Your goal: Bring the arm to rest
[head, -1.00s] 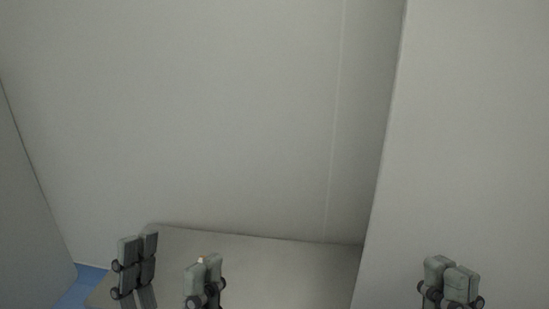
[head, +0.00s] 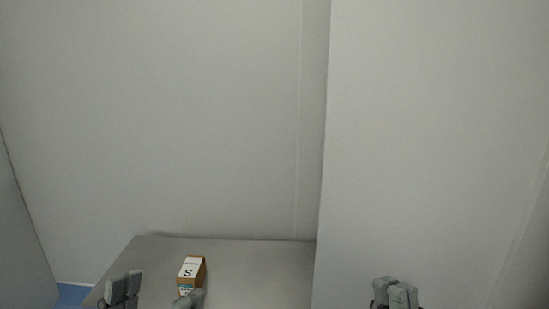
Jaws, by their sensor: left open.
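My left gripper (head: 157,293) is at the bottom left of the head view, open, with its two fingers apart. My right gripper (head: 395,292) is at the bottom right, its two fingers together and nothing seen between them. Only the upper parts of both grippers show; the rest is cut off by the lower edge.
A small brown box (head: 202,274) with a white label marked "S" stands on the grey table (head: 255,270), just behind the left gripper's right finger, which hides part of it. Pale walls (head: 160,120) close in the back and right. Blue floor (head: 72,293) shows at lower left.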

